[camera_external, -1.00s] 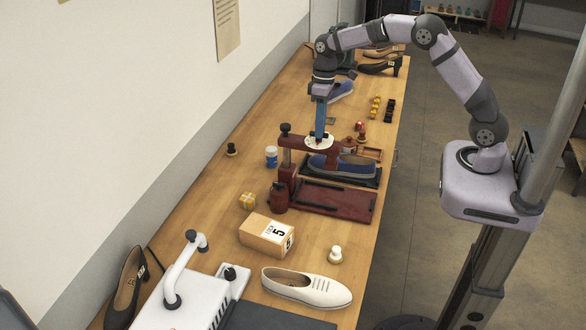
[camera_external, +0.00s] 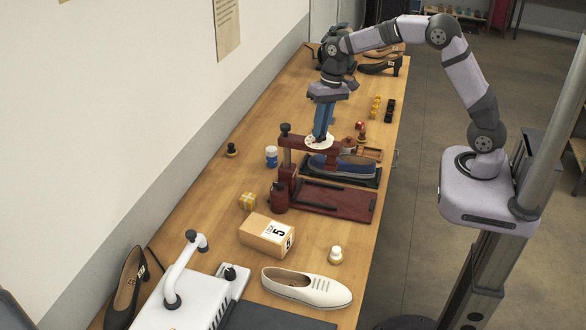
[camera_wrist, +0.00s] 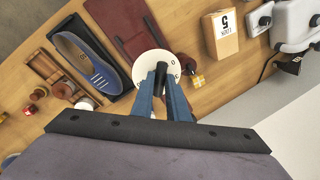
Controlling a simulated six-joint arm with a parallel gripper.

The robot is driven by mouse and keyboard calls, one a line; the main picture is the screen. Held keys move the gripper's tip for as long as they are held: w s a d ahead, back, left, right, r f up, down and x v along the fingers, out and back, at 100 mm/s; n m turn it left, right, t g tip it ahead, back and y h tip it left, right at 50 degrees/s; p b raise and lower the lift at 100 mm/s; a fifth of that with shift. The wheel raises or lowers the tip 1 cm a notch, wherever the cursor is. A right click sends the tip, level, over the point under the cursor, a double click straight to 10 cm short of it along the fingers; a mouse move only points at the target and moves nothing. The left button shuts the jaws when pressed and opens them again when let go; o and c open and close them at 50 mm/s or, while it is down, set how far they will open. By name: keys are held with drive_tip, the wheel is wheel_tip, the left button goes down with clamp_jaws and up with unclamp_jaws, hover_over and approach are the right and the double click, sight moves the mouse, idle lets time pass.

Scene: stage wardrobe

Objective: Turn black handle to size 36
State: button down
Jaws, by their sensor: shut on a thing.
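My gripper (camera_external: 322,136) points down over the white round dial (camera_external: 311,143) on top of the dark red shoe press (camera_external: 287,168). In the wrist view my gripper's blue fingers (camera_wrist: 166,100) are closed on the black handle (camera_wrist: 161,74) at the middle of the white dial (camera_wrist: 148,66). A few dark marks show on the dial, but I cannot read which size the handle points to. A blue shoe (camera_external: 345,166) lies on a black tray beside the press, and it also shows in the wrist view (camera_wrist: 86,62).
A cardboard box marked 5 (camera_external: 267,235), a cream shoe (camera_external: 306,287) and a white machine (camera_external: 186,292) stand nearer on the wooden table. A yellow cube (camera_external: 248,201) and a blue-and-white jar (camera_external: 271,156) are left of the press.

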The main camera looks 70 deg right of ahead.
drive_tip(key=shift+w+r+m, duration=0.1)
drive_tip(key=shift+m, duration=0.4)
drive_tip(key=c, duration=1.7)
unclamp_jaws()
drive_tip(key=shift+c, duration=0.2)
wheel_tip(320, 180, up, 7)
drive_tip(key=s+d+b, duration=0.1)
drive_tip(key=b, duration=0.2)
drive_tip(key=shift+s, duration=0.1)
